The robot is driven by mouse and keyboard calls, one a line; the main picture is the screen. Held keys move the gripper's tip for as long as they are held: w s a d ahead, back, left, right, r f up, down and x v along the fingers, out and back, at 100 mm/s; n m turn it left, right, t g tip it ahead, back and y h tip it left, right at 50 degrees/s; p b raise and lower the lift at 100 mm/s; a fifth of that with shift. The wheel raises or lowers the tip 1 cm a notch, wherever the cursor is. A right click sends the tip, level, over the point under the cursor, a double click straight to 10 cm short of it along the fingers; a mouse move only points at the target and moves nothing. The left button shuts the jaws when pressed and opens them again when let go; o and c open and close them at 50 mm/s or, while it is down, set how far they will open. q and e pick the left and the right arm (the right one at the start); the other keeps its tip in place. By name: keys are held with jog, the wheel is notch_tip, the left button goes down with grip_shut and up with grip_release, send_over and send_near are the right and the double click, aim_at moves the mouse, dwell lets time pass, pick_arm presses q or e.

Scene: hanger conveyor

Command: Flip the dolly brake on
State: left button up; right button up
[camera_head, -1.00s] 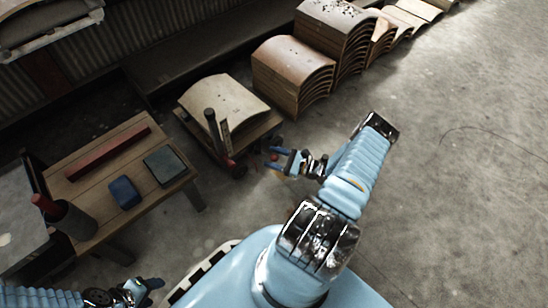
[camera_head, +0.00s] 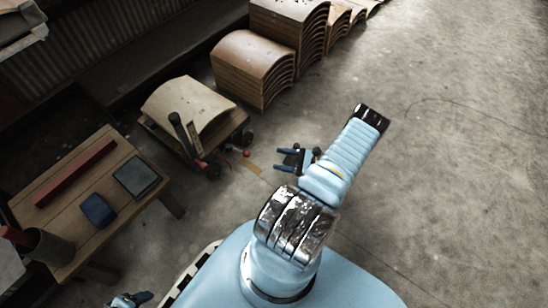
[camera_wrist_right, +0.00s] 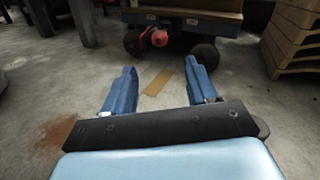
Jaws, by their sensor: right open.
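The dolly (camera_head: 240,122) stands left of centre in the head view, bearing a pale curved panel, with dark upright posts at its near end. A red ball knob (camera_head: 247,153) shows at its near right side. In the wrist view the knob (camera_wrist_right: 159,38) sits on a red lever under the dolly's edge (camera_wrist_right: 185,17), between dark wheels. My right gripper (camera_head: 279,159) is open and empty, right of the knob and apart from it; in the wrist view its fingers (camera_wrist_right: 160,68) point towards the knob. My left gripper (camera_head: 138,299) is partly cut off at the bottom edge.
A wooden table (camera_head: 120,215) with a red bar, a blue block and a dark green pad stands at left. Stacks of curved panels (camera_head: 245,70) stand behind the dolly. A yellow strip (camera_wrist_right: 158,82) lies on the floor before it. Floor at right is clear.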

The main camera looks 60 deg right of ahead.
aim_at(243, 152)
jog(key=shift+s+a+f+m+h, duration=0.15)
jog(key=shift+a+m+h, duration=0.15)
jog(key=shift+a+h, duration=0.1)
jog(key=a+m+h, duration=0.1)
jog(key=a+h, duration=0.1)
jog(key=a+m+t+h, duration=0.1)
jog(key=a+m+h, duration=0.1)
jog(key=h, duration=0.1)
jog(key=shift+w+m+h, duration=0.2)
jog(key=shift+m+h, duration=0.1)
jog(key=shift+w+a+r, duration=0.2)
jog(key=shift+w, duration=0.05)
jog(key=w+b, duration=0.2)
jog(key=w, duration=1.1)
jog(key=shift+w+a, duration=0.1)
jog(key=shift+w, duration=0.2)
grip_shut()
